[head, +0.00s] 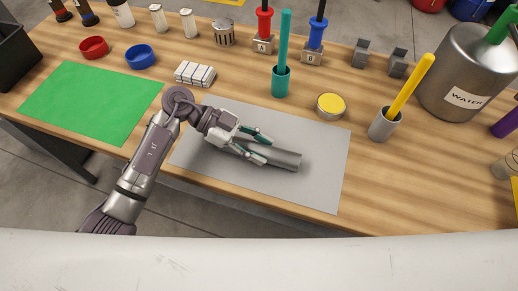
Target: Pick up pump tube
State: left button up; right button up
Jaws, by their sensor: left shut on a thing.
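The pump tube (284,159) is a grey metal cylinder over the grey mat (322,180), with its long side running left to right and its open right end showing. My left gripper (264,146) comes in from the left and is shut on the tube, with its green-tipped fingers around the tube's middle. The hand covers part of the tube's upper left. I cannot tell whether the tube touches the mat or is slightly above it. My right gripper is out of view.
A green mat (92,103) lies at left. Behind are a folded striped cloth (195,73), a teal cup (281,84) with a rod and a yellow-topped tin (330,105). At right stand a grey cup (383,124) with a yellow rod and a big water tank (462,72).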

pick_arm(q)
grip_shut()
jog(key=shift+r, duration=0.15)
jog(key=shift+r, duration=0.3)
jog(key=r, duration=0.3)
jog(key=shift+w+d+r, duration=0.1)
jog(key=shift+d+r, duration=0.15)
jog(key=shift+r, duration=0.15)
jog(key=d+r, duration=0.6)
jog(key=d, duration=0.5)
jog(key=n+t, duration=0.4)
send_over(261, 147)
jog(key=w+d, duration=0.2)
jog(key=w, duration=0.1)
jog(key=a+n+t, duration=0.1)
jog(key=a, duration=0.2)
jog(key=a+f+n+t+p, duration=0.1)
jog(key=a, duration=0.2)
jog(key=a+n+t, duration=0.1)
jog(key=a, duration=0.2)
jog(key=shift+w+a+f+t, duration=0.15)
jog(key=shift+a+f+t, duration=0.1)
jog(key=shift+a+t, duration=0.15)
jog(key=s+a+r+n+t+y+p, duration=0.1)
jog(key=s+a+r+n+t, duration=0.2)
jog(key=a, duration=0.8)
jog(key=shift+s+a+n+t+y, duration=0.2)
jog(key=shift+a+n+t+y, duration=0.1)
jog(key=shift+n+t+y, duration=0.1)
